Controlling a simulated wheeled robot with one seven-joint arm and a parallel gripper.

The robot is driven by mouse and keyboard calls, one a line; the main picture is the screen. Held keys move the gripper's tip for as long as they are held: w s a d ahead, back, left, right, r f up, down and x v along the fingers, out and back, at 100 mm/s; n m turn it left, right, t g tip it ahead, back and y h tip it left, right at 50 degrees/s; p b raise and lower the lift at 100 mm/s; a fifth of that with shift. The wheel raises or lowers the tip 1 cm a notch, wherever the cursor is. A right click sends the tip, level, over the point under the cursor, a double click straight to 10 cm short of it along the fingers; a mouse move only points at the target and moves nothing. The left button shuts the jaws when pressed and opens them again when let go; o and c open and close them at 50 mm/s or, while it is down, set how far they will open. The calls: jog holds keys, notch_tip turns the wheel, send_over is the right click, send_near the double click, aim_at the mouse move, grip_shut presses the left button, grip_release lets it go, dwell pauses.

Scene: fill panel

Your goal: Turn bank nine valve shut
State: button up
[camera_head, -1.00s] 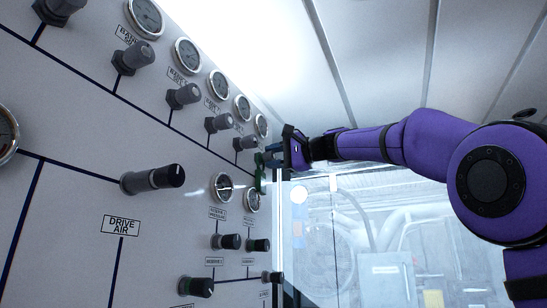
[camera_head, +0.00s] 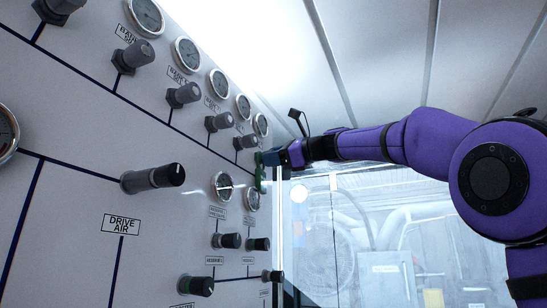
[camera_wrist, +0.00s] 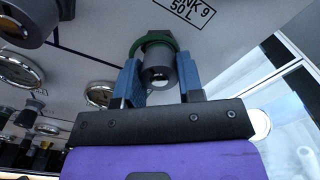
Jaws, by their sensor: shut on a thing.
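The bank nine valve is a grey round knob (camera_wrist: 158,72) with a green ring (camera_wrist: 138,45) behind it, just below a label (camera_wrist: 187,12) reading "NK 9 50 L" in the wrist view. My gripper (camera_wrist: 160,84) has one blue finger on each side of the knob and is shut on it. In the head view my gripper (camera_head: 272,158) is at the far right end of the panel, and a green part of the valve (camera_head: 260,180) shows beside it. The gripper hides most of the knob there.
The white panel (camera_head: 75,130) fills the left, with gauges (camera_head: 187,54) and other knobs (camera_head: 184,95) in rows. A gauge (camera_wrist: 99,94) and a grey knob (camera_wrist: 28,18) lie left of my gripper in the wrist view. Right of the panel is a bright window (camera_head: 340,230).

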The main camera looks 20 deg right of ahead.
jog(key=m, duration=0.5)
jog(key=shift+f+m, duration=0.1)
jog(key=shift+m, duration=0.2)
jog(key=m, duration=0.5)
jog(key=shift+m, duration=0.3)
jog(key=shift+s, duration=0.1)
jog(key=o, duration=0.9)
jog(key=v, duration=1)
jog(key=shift+s+d, duration=0.2)
jog(key=shift+s, duration=0.05)
